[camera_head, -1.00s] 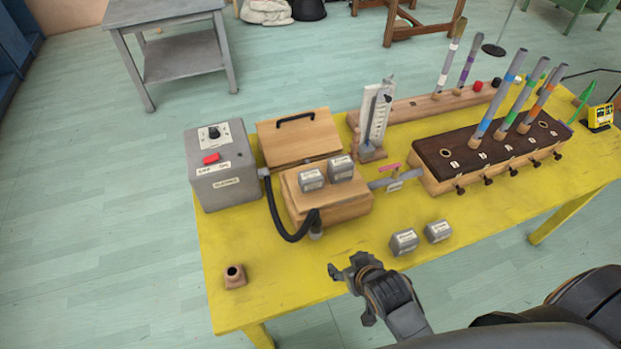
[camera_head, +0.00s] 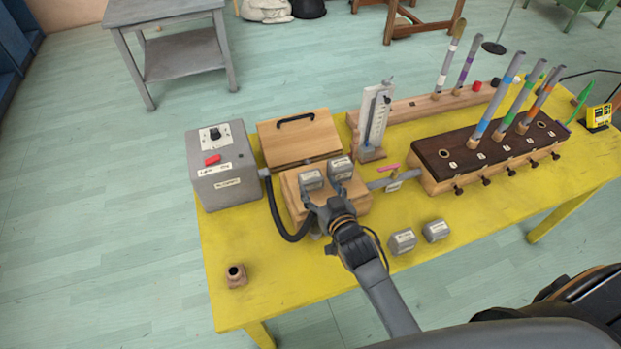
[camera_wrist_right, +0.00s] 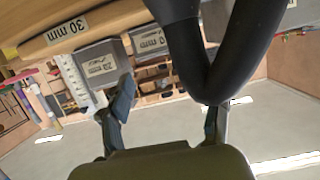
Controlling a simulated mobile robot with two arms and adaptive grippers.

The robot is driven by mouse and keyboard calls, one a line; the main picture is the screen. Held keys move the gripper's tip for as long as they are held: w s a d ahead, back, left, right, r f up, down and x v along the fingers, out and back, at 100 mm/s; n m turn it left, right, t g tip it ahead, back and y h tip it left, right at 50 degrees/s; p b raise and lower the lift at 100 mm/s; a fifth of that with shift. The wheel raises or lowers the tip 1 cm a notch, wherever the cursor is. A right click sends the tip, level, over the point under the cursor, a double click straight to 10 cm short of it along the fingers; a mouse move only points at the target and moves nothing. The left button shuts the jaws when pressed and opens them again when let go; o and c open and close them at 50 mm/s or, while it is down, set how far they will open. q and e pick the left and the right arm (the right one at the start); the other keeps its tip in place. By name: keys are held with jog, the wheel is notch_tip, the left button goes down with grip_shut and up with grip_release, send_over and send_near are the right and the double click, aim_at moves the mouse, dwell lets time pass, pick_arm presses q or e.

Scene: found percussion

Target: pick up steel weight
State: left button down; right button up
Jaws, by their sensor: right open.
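Two grey steel weights with pale labels stand on the wooden box (camera_head: 350,206), a left one (camera_head: 311,179) and a right one (camera_head: 341,168). Two more stand on the yellow table, a left one (camera_head: 402,242) and a right one (camera_head: 436,231). My right gripper (camera_head: 325,199) is open and empty at the front of the box, just in front of the two upper weights. In the right wrist view two labelled weights (camera_wrist_right: 98,66) (camera_wrist_right: 148,41) show beyond the open fingers (camera_wrist_right: 164,112). I cannot tell whether a finger touches anything. My left gripper is not in view.
A black hose (camera_head: 276,212) curves from the grey control box (camera_head: 222,170) to the wooden box, close to my gripper. A dark block with upright tubes (camera_head: 480,150) stands to the right. The table's front left is clear except for a small brown fitting (camera_head: 236,276).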

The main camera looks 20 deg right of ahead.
aim_at(312, 178)
jog(key=shift+f+p+x, duration=0.15)
jog(key=shift+p+x, duration=0.2)
jog(key=shift+x, duration=1.05)
jog(key=shift+f+p+x, duration=0.15)
jog(key=shift+p+x, duration=0.2)
jog(key=shift+x, duration=1.05)
jog(key=shift+s+a, duration=0.1)
jog(key=shift+c, duration=0.2)
jog(key=c, duration=0.7)
jog(key=shift+r, duration=0.1)
jog(key=c, duration=0.3)
jog(key=shift+r, duration=0.15)
